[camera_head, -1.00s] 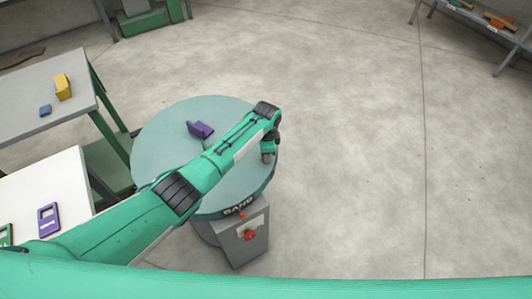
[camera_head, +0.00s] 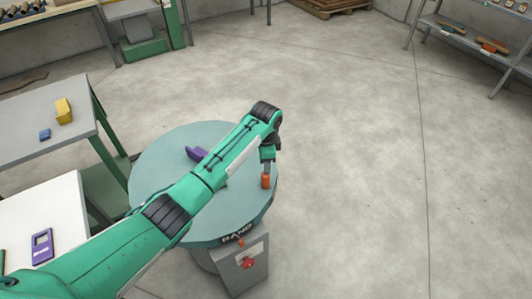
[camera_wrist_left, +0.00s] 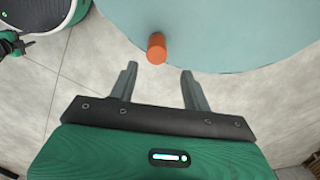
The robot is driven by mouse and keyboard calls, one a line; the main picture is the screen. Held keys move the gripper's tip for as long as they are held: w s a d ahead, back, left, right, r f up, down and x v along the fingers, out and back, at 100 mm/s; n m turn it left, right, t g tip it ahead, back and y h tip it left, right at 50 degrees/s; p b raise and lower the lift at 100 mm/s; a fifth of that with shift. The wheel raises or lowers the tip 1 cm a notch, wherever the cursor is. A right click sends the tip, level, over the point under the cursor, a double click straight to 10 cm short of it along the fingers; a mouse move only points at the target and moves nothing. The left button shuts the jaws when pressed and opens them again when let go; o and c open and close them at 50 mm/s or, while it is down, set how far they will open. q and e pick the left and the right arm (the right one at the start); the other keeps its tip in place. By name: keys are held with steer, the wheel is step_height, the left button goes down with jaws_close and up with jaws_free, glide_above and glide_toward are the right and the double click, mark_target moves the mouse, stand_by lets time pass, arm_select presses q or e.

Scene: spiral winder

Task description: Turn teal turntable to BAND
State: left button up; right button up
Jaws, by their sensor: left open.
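The teal turntable (camera_head: 160,150) is a round disc on a grey pedestal (camera_head: 240,272). Its front rim carries a label (camera_head: 237,232) that appears to read BAND, right by a small orange mark (camera_head: 241,243) at the pedestal top. An orange peg (camera_head: 265,181) stands near the disc's right edge. My left gripper (camera_head: 267,163) is over that edge, close to the peg. In the left wrist view the open, empty fingers (camera_wrist_left: 160,82) point toward the peg (camera_wrist_left: 157,48), which lies just beyond the fingertips. My right gripper is out of view.
A purple block (camera_head: 196,153) sits on the disc, partly behind my left arm. A red knob (camera_head: 249,263) is on the pedestal. A grey table (camera_head: 40,100) and a white table (camera_head: 60,205) stand at the left.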

arm_select(q)
steer(key=shift+r, duration=2.2)
steer(key=shift+f, duration=0.1)
